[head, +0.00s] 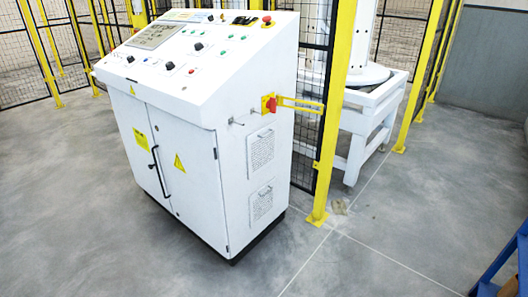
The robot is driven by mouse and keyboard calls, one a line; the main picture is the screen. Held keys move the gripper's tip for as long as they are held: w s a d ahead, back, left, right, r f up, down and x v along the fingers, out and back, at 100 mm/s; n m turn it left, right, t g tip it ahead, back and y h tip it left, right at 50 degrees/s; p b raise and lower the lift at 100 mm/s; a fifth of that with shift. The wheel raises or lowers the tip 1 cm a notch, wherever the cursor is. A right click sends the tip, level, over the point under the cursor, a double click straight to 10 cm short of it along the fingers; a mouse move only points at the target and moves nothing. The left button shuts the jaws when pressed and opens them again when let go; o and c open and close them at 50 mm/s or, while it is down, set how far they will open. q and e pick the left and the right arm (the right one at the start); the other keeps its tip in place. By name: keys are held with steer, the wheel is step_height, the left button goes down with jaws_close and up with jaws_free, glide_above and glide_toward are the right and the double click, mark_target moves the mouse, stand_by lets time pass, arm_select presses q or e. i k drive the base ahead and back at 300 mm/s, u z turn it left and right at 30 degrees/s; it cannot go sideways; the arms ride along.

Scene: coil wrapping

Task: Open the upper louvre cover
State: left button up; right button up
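The upper louvre cover (261,149) is a white slotted panel on the right side of the white control cabinet (228,150). It lies flat against the cabinet wall and looks closed, with a small handle near its top edge. A similar lower louvre cover (262,203) sits below it, also flat against the wall. Neither of my grippers shows in the head view.
A red and yellow switch (269,104) sticks out above the upper cover, with a yellow bar (302,105) reaching right. A yellow fence post (335,110) stands right of the cabinet. The grey floor (400,225) in front is mostly clear. Something blue (505,262) is at the lower right edge.

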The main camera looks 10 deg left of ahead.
mark_target(262, 145)
steer(key=u, duration=0.15)
steer(key=i, duration=1.35)
steer(key=u, duration=0.3)
